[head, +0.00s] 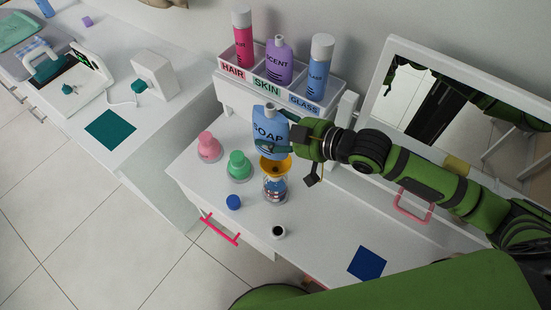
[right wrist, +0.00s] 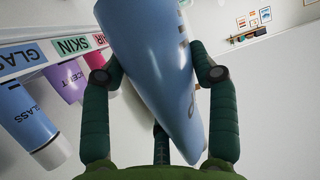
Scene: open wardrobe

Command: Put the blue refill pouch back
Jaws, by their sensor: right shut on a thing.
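The blue refill pouch (head: 268,128), marked SOAP, is held by my right gripper (head: 291,140) above the dresser top. It looks roughly upright in the head view, spout end up. In the right wrist view the pouch (right wrist: 150,60) fills the middle, between the two fingers of the gripper (right wrist: 160,75). An orange funnel (head: 284,163) sits in a clear bottle (head: 275,189) just below the pouch. The pouch overlaps the funnel in the picture, so I cannot tell the gap between them. My left gripper is not in view.
A white rack (head: 258,92) labelled HAIR, SKIN and GLASS holds pink, purple and blue containers behind. Pink (head: 209,149) and green (head: 239,166) flasks stand left of the funnel. A blue cap (head: 233,202), small pot (head: 279,232) and blue mat (head: 367,263) lie in front. A mirror (head: 450,110) stands right.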

